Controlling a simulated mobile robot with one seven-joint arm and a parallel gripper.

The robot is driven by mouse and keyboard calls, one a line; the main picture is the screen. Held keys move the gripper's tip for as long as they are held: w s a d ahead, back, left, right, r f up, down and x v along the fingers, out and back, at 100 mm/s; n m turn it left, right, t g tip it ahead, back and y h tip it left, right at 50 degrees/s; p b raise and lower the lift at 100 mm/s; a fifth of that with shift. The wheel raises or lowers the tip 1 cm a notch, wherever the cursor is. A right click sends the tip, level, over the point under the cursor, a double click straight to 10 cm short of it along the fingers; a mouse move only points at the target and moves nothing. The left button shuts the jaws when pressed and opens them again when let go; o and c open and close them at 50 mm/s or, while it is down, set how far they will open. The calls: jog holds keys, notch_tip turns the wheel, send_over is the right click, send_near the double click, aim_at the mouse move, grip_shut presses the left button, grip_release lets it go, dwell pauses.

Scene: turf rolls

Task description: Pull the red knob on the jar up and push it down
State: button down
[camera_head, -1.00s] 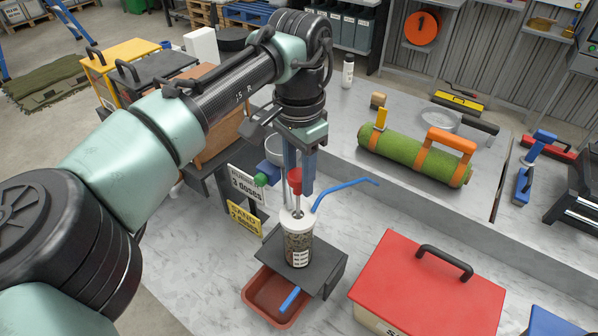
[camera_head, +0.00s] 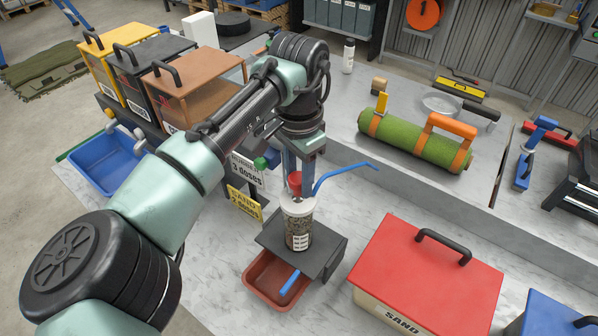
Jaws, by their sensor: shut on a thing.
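The jar (camera_head: 299,230) is a clear container with dark grainy contents, a white label and a pale lid. It stands upright on a dark stand (camera_head: 327,246). The red knob (camera_head: 295,185) sits low, close above the lid, with little of its rod showing. A blue curved lever (camera_head: 345,169) reaches out to the right beside it. My gripper (camera_head: 296,172) points straight down from above and is shut on the red knob. Its fingers and the arm hide part of the knob's top.
A reddish tray (camera_head: 258,284) with a blue piece lies under the stand. A red-lidded box (camera_head: 430,275) marked SAND stands at the right. A green turf roll (camera_head: 405,140) lies behind. Brown, black and yellow boxes and a blue bin (camera_head: 100,165) are at the left.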

aim_at(299, 177)
jog(key=shift+s+f, duration=0.1)
jog(key=shift+f, duration=0.15)
jog(key=shift+c, duration=2.3)
grip_release()
jog(key=shift+r, duration=0.15)
notch_tip(299, 177, up, 13)
jog(key=b, duration=0.2)
